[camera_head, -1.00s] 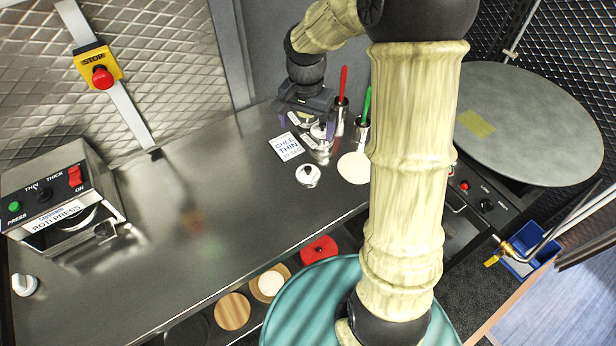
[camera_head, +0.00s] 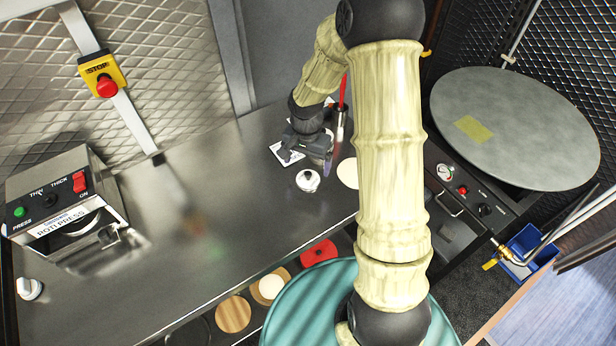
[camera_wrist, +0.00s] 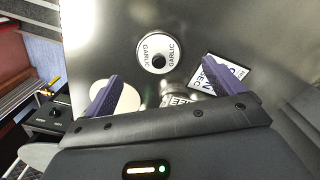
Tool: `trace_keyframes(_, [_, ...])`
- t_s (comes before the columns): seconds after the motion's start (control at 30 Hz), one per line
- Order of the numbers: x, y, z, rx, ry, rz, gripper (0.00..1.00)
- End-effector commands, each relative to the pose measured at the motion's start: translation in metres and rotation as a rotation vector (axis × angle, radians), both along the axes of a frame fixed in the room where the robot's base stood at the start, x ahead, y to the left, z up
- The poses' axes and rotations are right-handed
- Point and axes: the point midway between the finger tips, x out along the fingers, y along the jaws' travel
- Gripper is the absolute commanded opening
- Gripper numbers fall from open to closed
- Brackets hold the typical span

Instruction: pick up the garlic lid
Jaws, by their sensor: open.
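My gripper (camera_head: 307,160) is just behind the lid in the head view and above the counter. In the wrist view my gripper (camera_wrist: 160,78) has its two purple fingers spread wide, with nothing between the tips. The lid lies beyond the fingertips, between their lines, and appears untouched.
A printed card (camera_wrist: 222,70) lies beside the right finger. A pale flat disc (camera_wrist: 128,97) lies behind the left finger. A partly hidden labelled item (camera_wrist: 178,100) shows between the fingers. A red-handled tool (camera_head: 343,92) stands behind. The counter (camera_head: 240,220) left of the lid is clear.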

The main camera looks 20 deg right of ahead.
Motion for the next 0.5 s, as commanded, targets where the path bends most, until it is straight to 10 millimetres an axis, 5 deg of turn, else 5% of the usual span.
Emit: trace_keyframes(0.5, [-0.0004,-0.0007,-0.0122,-0.001,0.002,0.0,0.93])
